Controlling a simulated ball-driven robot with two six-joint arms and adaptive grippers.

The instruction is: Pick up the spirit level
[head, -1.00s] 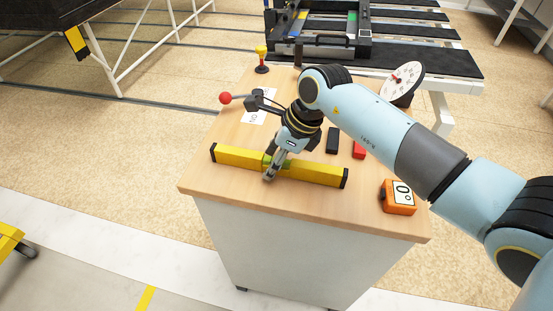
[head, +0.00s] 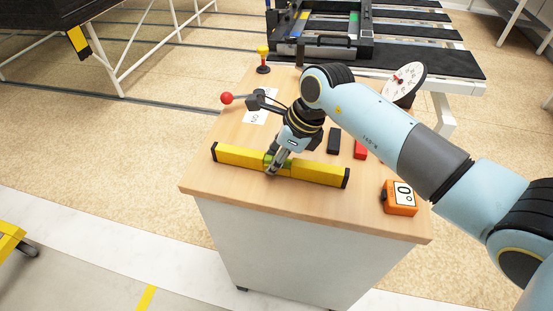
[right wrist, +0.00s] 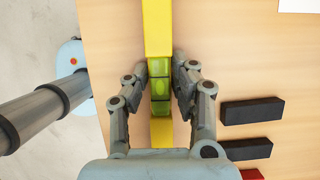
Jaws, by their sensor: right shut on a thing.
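The yellow spirit level (head: 318,175) with black end caps lies across the wooden table top in the head view. Its green vial window is near the middle. My right gripper (head: 273,166) is at that middle part, its fingers on both sides of the level. In the right wrist view the level (right wrist: 157,28) runs up the picture, and my right gripper (right wrist: 160,85) is shut on it at the green vial. I cannot tell any gap between the level and the table. My left gripper is not in view.
An orange box with a dial (head: 399,198) stands at the table's right front. Dark blocks (head: 334,140) and a red block (head: 360,149) lie behind the level. A red-ball lever (head: 227,98) and a yellow-topped stand (head: 263,59) are farther back. The front table strip is clear.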

